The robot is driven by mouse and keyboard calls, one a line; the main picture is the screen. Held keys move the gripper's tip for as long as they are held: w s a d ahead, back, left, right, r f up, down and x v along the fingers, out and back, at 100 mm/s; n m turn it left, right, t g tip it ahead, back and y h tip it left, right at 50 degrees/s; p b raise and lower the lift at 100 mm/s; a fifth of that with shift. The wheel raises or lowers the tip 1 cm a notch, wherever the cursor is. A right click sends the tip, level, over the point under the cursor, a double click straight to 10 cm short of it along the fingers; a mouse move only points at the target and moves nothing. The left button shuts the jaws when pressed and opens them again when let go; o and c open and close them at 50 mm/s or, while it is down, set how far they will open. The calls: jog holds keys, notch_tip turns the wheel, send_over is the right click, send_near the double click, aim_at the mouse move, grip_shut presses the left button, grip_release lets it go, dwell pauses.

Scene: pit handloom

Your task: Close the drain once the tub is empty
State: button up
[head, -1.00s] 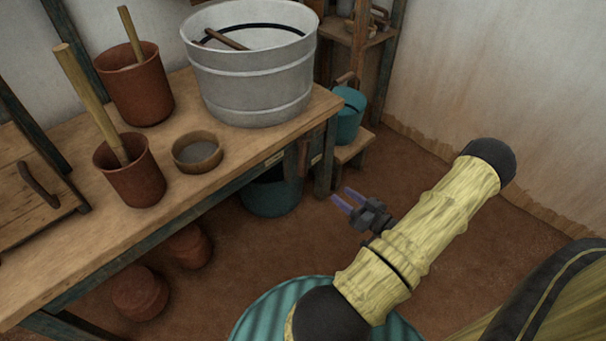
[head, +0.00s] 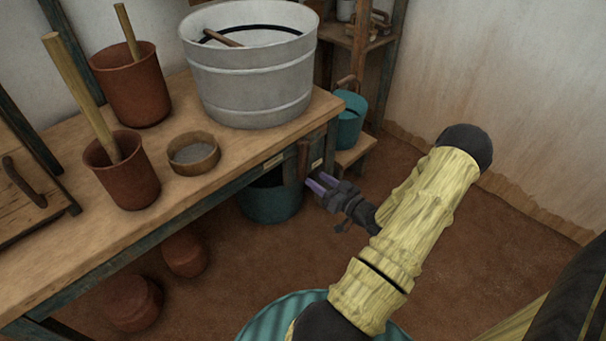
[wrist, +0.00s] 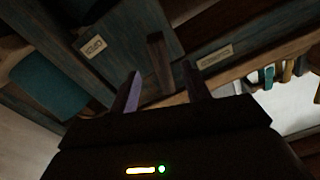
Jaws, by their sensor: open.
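The large grey metal tub (head: 250,85) stands on the wooden bench. Its inside looks pale, with a dark curved line and a wooden stick; I cannot tell whether liquid is in it. A dark wooden lever (head: 303,160) hangs upright on the bench's front edge below the tub, between two small labels. It also shows in the wrist view (wrist: 158,62). My gripper (head: 316,184) is open and empty, just in front of and slightly below the lever in the head view. In the wrist view the lever shows between the two fingers (wrist: 163,85), apparently not held.
A teal bucket (head: 271,203) stands on the floor under the bench. Another teal can (head: 350,120) stands on a low wooden step. Clay pots (head: 128,172), a small bowl (head: 193,153) and a wooden board with a handle are on the bench. The floor at right is clear.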

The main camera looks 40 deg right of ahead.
aim_at(306, 171)
jog(key=w+b, duration=0.1)
jog(key=w, duration=0.1)
jog(key=w+b, duration=0.1)
jog(key=w, duration=0.2)
jog(key=w+b, duration=0.1)
jog(key=w, duration=0.1)
jog(key=shift+w+a, duration=0.15)
jog(key=shift+a, duration=0.2)
grip_shut()
